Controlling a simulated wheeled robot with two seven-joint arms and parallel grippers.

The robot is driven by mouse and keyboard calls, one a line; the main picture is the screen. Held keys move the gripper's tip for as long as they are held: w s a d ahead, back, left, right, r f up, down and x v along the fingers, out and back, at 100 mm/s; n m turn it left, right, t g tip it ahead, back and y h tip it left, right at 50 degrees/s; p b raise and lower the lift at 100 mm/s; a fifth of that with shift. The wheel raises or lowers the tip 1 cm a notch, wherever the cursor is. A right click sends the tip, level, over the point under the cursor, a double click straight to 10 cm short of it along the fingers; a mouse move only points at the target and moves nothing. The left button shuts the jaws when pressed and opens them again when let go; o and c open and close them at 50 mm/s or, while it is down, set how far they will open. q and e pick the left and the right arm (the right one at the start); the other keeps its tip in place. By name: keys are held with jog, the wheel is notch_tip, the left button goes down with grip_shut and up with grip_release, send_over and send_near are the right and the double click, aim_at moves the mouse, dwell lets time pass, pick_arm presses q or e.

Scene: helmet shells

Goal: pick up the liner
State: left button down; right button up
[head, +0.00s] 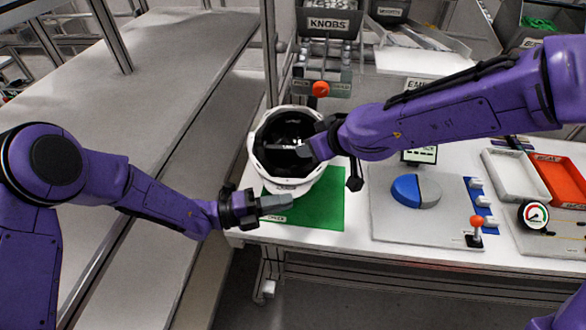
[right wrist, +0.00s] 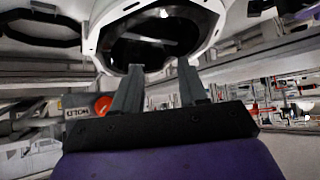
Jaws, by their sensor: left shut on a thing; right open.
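A white helmet shell (head: 256,160) stands open side up at the back left of the table, partly over the green mat (head: 325,205). Its inside is black; this dark lining (head: 283,128) looks like the liner, but I cannot tell it apart from the shell. My right gripper (head: 300,150) reaches over the opening from the right, fingers apart. In the right wrist view the open fingers (right wrist: 158,66) point at the shell's dark opening (right wrist: 150,45), with nothing between them. My left gripper (head: 285,202) is shut at the shell's near lower edge; its fingertips hide the contact.
A grey board (head: 440,228) with a blue-and-grey disc (head: 415,191) and a red-knobbed lever (head: 476,222) lies to the right. White (head: 513,178) and orange (head: 558,180) trays stand beyond it. A fixture with an orange knob (head: 320,89) stands behind the shell.

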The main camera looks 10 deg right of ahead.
jog(key=shift+o, duration=0.4)
jog(key=shift+w, duration=0.15)
notch_tip(320, 180, up, 3)
jog(key=m+g+h, duration=0.1)
jog(key=m+h, duration=0.6)
jog(key=m, duration=1.3)
send_over(291, 147)
jog(key=w+d, duration=0.3)
jog(key=s+a+f+m+g, duration=0.1)
jog(key=f+m+g, duration=0.1)
jog(key=f, duration=0.2)
jog(key=s+a+f+m+g+y, duration=0.1)
jog(key=f+m, duration=0.1)
jog(key=f, duration=0.3)
jog(key=s+a+f+m+g+y, duration=0.1)
jog(key=f+m+g, duration=0.1)
jog(key=f, duration=0.3)
jog(key=shift+g, duration=0.3)
grip_shut()
